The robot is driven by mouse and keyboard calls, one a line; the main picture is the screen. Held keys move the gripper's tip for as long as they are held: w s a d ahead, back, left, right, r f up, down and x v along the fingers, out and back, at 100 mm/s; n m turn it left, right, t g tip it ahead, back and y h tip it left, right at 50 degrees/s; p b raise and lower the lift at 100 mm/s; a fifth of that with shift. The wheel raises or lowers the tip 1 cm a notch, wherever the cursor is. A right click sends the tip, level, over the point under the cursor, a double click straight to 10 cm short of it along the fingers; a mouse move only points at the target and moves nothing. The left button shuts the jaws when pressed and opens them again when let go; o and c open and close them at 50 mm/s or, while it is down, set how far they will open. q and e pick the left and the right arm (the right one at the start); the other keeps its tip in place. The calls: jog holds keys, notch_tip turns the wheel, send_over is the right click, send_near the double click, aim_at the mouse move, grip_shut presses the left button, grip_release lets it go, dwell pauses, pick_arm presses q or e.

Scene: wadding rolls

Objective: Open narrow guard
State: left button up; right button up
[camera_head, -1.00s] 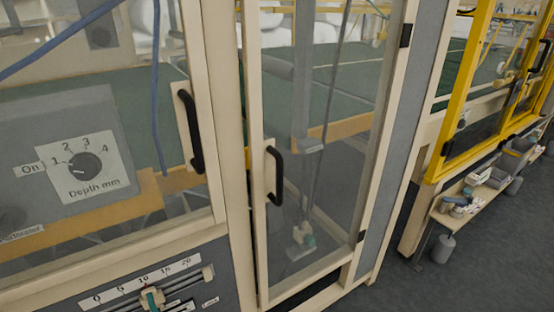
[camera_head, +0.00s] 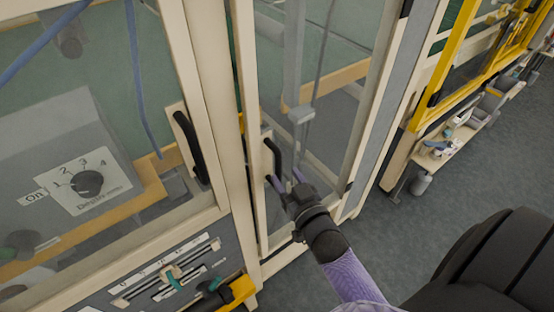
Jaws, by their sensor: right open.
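The narrow guard (camera_head: 250,110) is a tall clear panel in a cream frame, in the middle of the head view. It appears to stand closed in the machine's frame. Its black upright handle (camera_head: 275,158) sits on the left side of the panel. Whether a finger touches the handle I cannot tell. My left gripper is not in view.
A wider guard with its own black handle (camera_head: 190,147) is at the left, with a depth dial (camera_head: 88,183) behind it. A slider scale (camera_head: 170,270) lies below. At the right are a yellow-framed guard (camera_head: 440,65), a low shelf with items, and open grey floor (camera_head: 390,235).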

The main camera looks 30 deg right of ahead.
aim_at(280, 168)
jog(key=w, duration=0.4)
jog(key=shift+w+d, duration=0.25)
jog(key=shift+w, duration=0.15)
jog(key=shift+f, duration=0.1)
grip_shut()
dwell(0.6)
dwell(0.4)
